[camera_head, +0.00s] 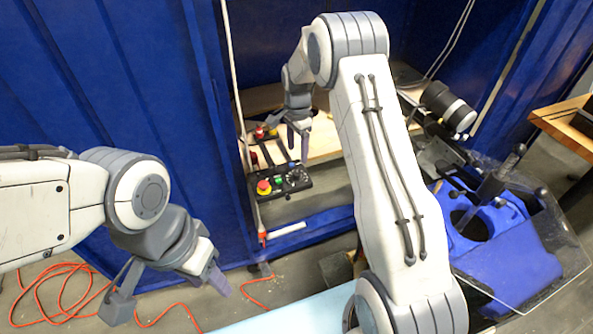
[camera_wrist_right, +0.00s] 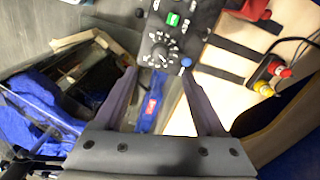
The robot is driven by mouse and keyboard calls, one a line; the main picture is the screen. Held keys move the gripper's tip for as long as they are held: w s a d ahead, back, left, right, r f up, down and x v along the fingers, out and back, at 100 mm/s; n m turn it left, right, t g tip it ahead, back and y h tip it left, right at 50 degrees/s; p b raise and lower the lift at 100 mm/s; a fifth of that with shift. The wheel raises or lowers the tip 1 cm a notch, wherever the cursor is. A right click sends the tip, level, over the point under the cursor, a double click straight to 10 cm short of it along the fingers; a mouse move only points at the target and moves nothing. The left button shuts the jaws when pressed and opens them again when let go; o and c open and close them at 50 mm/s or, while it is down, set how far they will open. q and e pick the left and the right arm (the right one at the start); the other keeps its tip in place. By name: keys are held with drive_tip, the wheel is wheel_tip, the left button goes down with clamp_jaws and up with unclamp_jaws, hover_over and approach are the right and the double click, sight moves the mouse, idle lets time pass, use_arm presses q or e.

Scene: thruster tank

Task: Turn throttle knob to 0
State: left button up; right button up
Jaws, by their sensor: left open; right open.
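The throttle knob (camera_wrist_right: 160,51) is a black dial with white markings around it, on a dark control panel (camera_head: 290,189). In the right wrist view it lies just beyond and between the two fingertips of my right gripper (camera_wrist_right: 158,73). In the head view the right gripper (camera_head: 297,149) points down above and behind the panel, apart from the dial (camera_head: 295,175). The knob's exact pointer setting is too small to read. My left gripper (camera_head: 168,293) is open and empty at the lower left, away from the panel.
A red button on yellow (camera_head: 264,187) and a green button (camera_wrist_right: 173,19) sit on the same panel. Another red and yellow switch box (camera_wrist_right: 272,76) lies on the wooden table. A blue machine (camera_head: 510,262) with a clear shield stands at right. Orange cable (camera_head: 60,290) lies on the floor.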

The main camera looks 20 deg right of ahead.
sight(297, 172)
wheel_tip(297, 172, down, 9)
drive_tip(key=shift+f+p, duration=0.2)
drive_tip(key=shift+p, duration=0.3)
clamp_jaws()
